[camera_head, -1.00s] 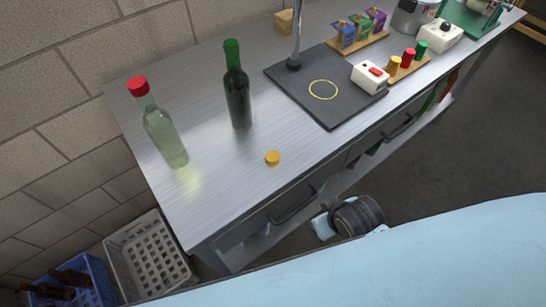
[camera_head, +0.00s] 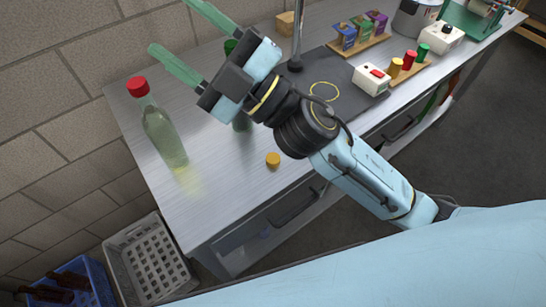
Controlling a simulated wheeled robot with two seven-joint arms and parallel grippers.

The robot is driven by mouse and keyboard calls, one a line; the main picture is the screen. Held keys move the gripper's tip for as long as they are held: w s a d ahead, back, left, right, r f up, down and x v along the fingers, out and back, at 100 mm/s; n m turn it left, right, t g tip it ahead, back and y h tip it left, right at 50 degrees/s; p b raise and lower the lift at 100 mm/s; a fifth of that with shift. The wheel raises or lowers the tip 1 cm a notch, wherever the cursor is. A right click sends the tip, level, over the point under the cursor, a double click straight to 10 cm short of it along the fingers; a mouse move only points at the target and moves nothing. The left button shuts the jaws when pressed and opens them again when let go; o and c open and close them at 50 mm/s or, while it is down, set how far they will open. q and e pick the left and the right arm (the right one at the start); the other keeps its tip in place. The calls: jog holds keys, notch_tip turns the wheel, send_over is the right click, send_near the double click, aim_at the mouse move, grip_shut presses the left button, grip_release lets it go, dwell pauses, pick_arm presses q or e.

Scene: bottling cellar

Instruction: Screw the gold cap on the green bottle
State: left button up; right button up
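The gold cap (camera_head: 273,159) lies by itself on the steel workbench (camera_head: 215,200), near its front edge. The green bottle (camera_head: 242,123) stands upright behind it, mostly hidden by my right gripper and wrist; only its green top and a low part of its body show. My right gripper (camera_head: 170,25) is above the bench, its two green fingers wide apart and pointing to the upper left. Nothing is between them. My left gripper is not in view.
A clear bottle with a red cap (camera_head: 138,87) stands at the left. A dark board (camera_head: 345,113) with a yellow ring and a post lies right of the green bottle. Small boxes and coloured pegs stand further right. Crates (camera_head: 150,260) sit on the floor left.

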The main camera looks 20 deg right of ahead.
jog(key=s+a+f+n+g+y, duration=0.1)
jog(key=s+a+n+g, duration=0.2)
jog(key=n+g, duration=0.4)
jog(key=s+a+n+g+y, duration=0.2)
jog(key=s+a+n+g, duration=0.15)
jog(key=n+g, duration=0.35)
jog(key=n+g+h, duration=0.1)
jog(key=n+h, duration=0.4)
jog(key=h, duration=1.8)
send_over(275, 158)
notch_tip(275, 158, down, 18)
jog(key=shift+r, duration=0.15)
notch_tip(275, 158, down, 8)
